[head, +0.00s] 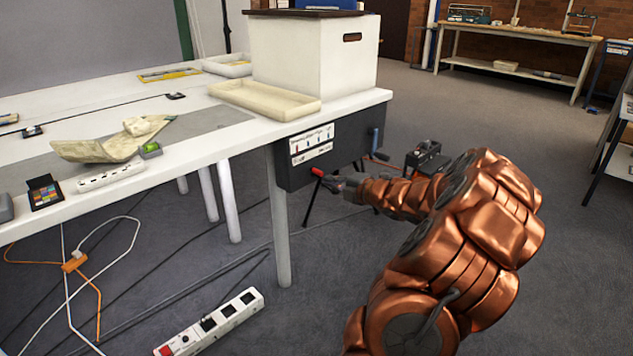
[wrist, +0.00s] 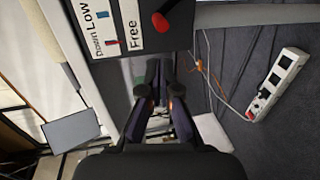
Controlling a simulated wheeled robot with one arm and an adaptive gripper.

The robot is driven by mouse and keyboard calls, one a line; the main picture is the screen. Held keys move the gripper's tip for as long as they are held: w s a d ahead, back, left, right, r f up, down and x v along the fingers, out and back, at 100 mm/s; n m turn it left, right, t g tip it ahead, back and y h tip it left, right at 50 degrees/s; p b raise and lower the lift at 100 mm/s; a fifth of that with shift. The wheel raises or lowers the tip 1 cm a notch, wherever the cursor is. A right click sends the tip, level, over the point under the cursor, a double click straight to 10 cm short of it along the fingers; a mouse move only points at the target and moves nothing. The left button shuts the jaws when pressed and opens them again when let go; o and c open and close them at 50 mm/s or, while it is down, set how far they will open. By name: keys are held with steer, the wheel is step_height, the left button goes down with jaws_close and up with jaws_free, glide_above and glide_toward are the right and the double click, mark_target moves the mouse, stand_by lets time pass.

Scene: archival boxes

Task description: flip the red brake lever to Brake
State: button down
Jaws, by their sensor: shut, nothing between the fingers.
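The red brake lever (head: 318,172) sticks out low on a dark control panel (head: 347,138) at the table's end. Its red tip also shows at the top of the wrist view (wrist: 168,18), beside a label reading "Free". My gripper (head: 343,183) is just right of the red tip in the head view. In the wrist view my gripper (wrist: 157,72) is shut and empty, with its fingertips below the red tip in the picture. I cannot tell whether it touches the lever. The lever's base is hidden.
A blue lever (head: 375,138) is at the panel's right. A white box (head: 310,55) and a cream tray (head: 262,101) stand on the table (head: 160,150) above. A power strip (head: 210,325) and cables lie on the floor. A dark box on a tripod (head: 427,157) stands behind my arm.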

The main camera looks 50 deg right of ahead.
steer(key=shift+w+f, duration=0.3)
steer(key=shift+w, duration=1.1)
steer(key=shift+w+f, duration=0.25)
steer(key=shift+w, duration=1.15)
steer(key=shift+w+f, duration=0.3)
steer(key=shift+w, duration=1.1)
steer(key=shift+d+p, duration=1.95)
steer(key=shift+d, duration=0.65)
steer(key=s+a+b, duration=0.2)
steer(key=s, duration=0.5)
steer(key=shift+a+b, duration=0.15)
steer(key=shift+b, duration=0.25)
